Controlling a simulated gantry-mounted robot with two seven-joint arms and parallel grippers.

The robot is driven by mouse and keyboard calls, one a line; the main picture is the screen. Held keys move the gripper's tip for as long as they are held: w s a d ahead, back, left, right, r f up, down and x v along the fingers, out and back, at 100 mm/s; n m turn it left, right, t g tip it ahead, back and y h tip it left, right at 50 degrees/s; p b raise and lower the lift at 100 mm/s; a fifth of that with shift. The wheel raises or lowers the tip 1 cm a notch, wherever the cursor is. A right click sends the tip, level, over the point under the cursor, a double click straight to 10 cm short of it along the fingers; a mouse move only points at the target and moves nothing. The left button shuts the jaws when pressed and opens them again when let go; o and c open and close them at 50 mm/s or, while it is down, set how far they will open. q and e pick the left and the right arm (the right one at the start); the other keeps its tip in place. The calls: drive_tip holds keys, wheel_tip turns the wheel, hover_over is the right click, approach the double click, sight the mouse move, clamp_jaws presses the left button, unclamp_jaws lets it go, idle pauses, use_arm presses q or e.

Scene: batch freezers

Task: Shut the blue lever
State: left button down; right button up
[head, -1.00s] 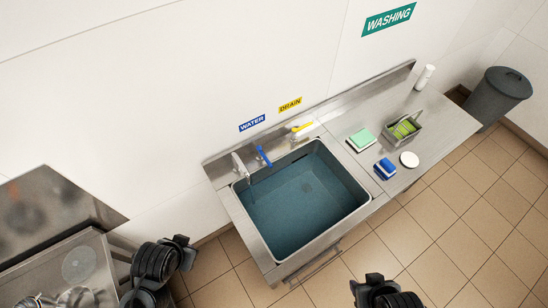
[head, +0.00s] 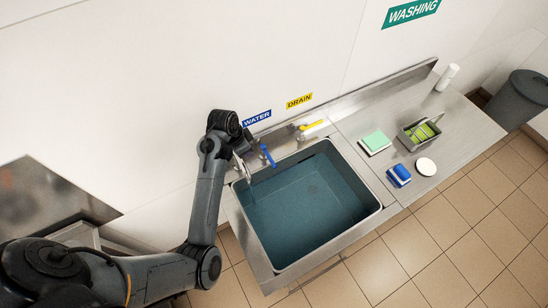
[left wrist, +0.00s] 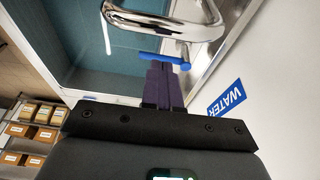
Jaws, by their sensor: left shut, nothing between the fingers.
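The blue lever (head: 268,156) stands at the sink's back left, beside the chrome tap and under the blue WATER sign (head: 257,119). My left gripper (head: 247,138) is at the back wall, just left of the lever, with its fingers partly hidden. In the left wrist view the dark fingers (left wrist: 164,80) are shut and empty. Their tips are close to the blue lever (left wrist: 164,59), which lies crosswise just beyond them; I cannot tell whether they touch. The chrome tap (left wrist: 165,25) curves beyond it. My right gripper is out of view.
The sink basin (head: 378,207) holds bluish water. A yellow lever (head: 313,125) stands right of the blue one, under the DRAIN sign (head: 299,101). Sponges, a caddy (head: 420,134) and a white disc (head: 425,166) sit on the right counter. Floor in front is clear.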

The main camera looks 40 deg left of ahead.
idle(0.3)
use_arm(q)
approach(269, 159)
drive_tip(key=s+f, duration=0.4)
drive_tip(key=f, duration=0.1)
drive_tip(key=shift+w+d+f+p, duration=0.1)
drive_tip(key=shift+w+f+p, duration=0.15)
drive_tip(key=shift+w, duration=0.45)
drive_tip(key=shift+w+d+f+p, duration=0.2)
drive_tip(key=shift+w+f, duration=0.1)
drive_tip(key=shift+w, duration=0.35)
drive_tip(key=shift+w+d+f+p, duration=0.1)
drive_tip(key=shift+w+f+p, duration=0.15)
drive_tip(key=shift+w, duration=0.45)
